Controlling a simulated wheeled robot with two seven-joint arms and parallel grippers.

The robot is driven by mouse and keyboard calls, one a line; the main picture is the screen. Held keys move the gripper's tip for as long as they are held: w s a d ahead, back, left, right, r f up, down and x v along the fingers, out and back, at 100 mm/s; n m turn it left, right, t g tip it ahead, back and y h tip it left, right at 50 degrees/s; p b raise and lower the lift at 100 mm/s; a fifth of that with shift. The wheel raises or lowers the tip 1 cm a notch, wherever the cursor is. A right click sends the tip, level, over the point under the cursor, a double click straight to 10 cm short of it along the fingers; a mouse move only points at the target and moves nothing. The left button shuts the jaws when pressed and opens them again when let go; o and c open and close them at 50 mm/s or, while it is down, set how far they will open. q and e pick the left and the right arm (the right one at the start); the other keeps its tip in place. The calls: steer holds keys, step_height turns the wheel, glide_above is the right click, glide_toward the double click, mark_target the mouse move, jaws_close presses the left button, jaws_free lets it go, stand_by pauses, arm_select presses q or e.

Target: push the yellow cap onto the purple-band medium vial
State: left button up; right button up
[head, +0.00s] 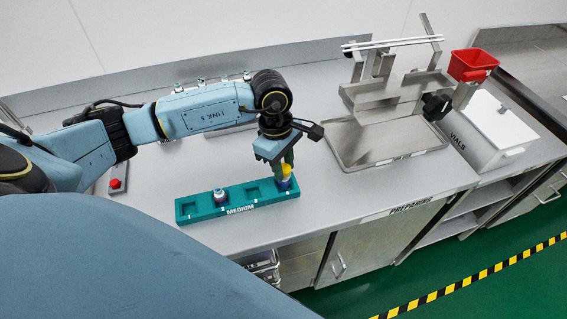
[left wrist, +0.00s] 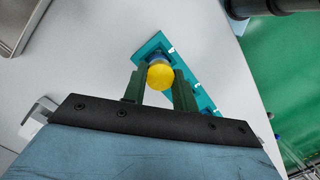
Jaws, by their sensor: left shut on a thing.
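My left gripper (head: 285,166) points down over the right end of the teal rack marked MEDIUM (head: 236,209). It is shut on the yellow cap (head: 287,170), which also shows between the two green fingers in the left wrist view (left wrist: 161,76). Under the cap, a vial with a bluish-purple band (head: 284,184) stands in the rack's right-end slot. The cap is at the vial's top; I cannot tell how far it is seated. My right gripper is not in view.
A steel fixture on a tray (head: 390,150), a white VIALS box (head: 488,130) and a red bin (head: 472,64) are right. Several small vials line the back.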

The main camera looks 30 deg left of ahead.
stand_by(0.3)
arm_select(q)
steer(key=o, duration=1)
steer(key=shift+r, duration=0.1)
steer(key=r, duration=0.4)
steer(key=a+r, duration=0.1)
steer(key=r, duration=0.3)
steer(key=a+r, duration=0.1)
steer(key=r, duration=0.4)
